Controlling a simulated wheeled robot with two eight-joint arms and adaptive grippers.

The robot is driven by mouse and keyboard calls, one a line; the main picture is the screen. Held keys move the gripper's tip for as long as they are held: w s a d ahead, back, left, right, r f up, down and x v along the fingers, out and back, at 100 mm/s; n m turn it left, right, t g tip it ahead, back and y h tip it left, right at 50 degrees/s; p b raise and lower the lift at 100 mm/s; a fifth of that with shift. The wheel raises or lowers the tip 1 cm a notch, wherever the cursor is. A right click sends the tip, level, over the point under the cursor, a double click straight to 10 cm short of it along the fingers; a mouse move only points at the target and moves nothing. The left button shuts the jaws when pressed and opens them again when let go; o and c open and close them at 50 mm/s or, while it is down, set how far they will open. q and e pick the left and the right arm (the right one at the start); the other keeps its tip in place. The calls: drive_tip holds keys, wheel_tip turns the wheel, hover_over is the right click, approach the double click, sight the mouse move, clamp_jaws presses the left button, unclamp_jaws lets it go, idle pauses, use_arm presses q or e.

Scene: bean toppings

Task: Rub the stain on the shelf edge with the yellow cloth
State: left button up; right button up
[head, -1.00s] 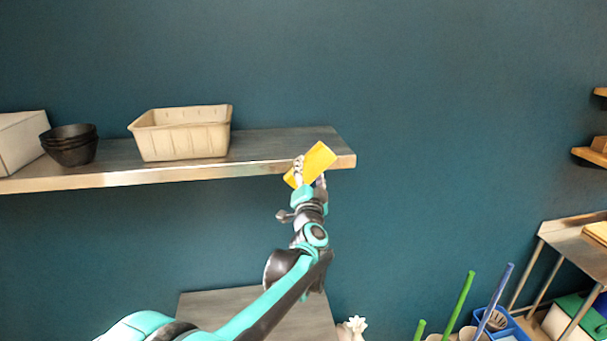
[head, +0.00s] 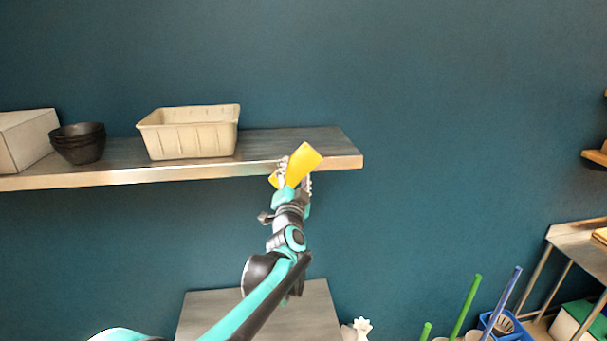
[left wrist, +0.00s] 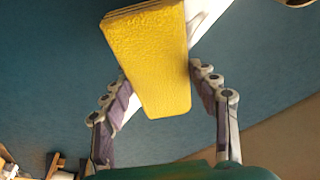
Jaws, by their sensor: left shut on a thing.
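The yellow cloth (head: 303,164) is held in my left gripper (head: 293,180), which is shut on it, at the front edge of the shelf (head: 335,163), left of its right end. The cloth is tilted and overlaps the edge in the head view; whether it touches is hard to tell. In the left wrist view the cloth (left wrist: 148,55) looks like a thick textured pad between the fingers of my left gripper (left wrist: 160,85). I cannot make out a stain; the cloth and gripper cover part of the edge. My right gripper is not in view.
On the shelf stand a beige basket (head: 190,135), stacked black bowls (head: 78,145) and a white box (head: 25,138). The shelf top right of the basket is clear. A grey surface (head: 315,318) lies below my arm. A metal table (head: 575,238) stands at the right.

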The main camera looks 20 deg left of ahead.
use_arm(q)
drive_tip(key=shift+s+a, duration=0.4)
drive_tip(key=shift+a, duration=0.25)
drive_tip(key=shift+s+a, duration=0.4)
drive_tip(key=shift+a, duration=0.3)
drive_tip(key=shift+s+a, duration=0.4)
drive_tip(key=shift+a, duration=0.25)
drive_tip(key=shift+s+a, duration=0.2)
drive_tip(key=shift+a, duration=0.1)
drive_tip(key=shift+s+a, duration=0.4)
drive_tip(key=shift+a, duration=0.25)
drive_tip(key=shift+s+a, duration=0.35)
drive_tip(key=shift+a, duration=0.25)
drive_tip(key=shift+s+d, duration=0.1)
drive_tip(key=shift+s+d, duration=0.3)
drive_tip(key=shift+s, duration=0.25)
drive_tip(key=shift+s+d+p, duration=0.2)
drive_tip(key=shift+s+d, duration=0.4)
drive_tip(key=shift+s, duration=0.3)
drive_tip(key=shift+s+d+p, duration=0.15)
drive_tip(key=shift+s+d, duration=0.4)
drive_tip(key=shift+s, duration=0.35)
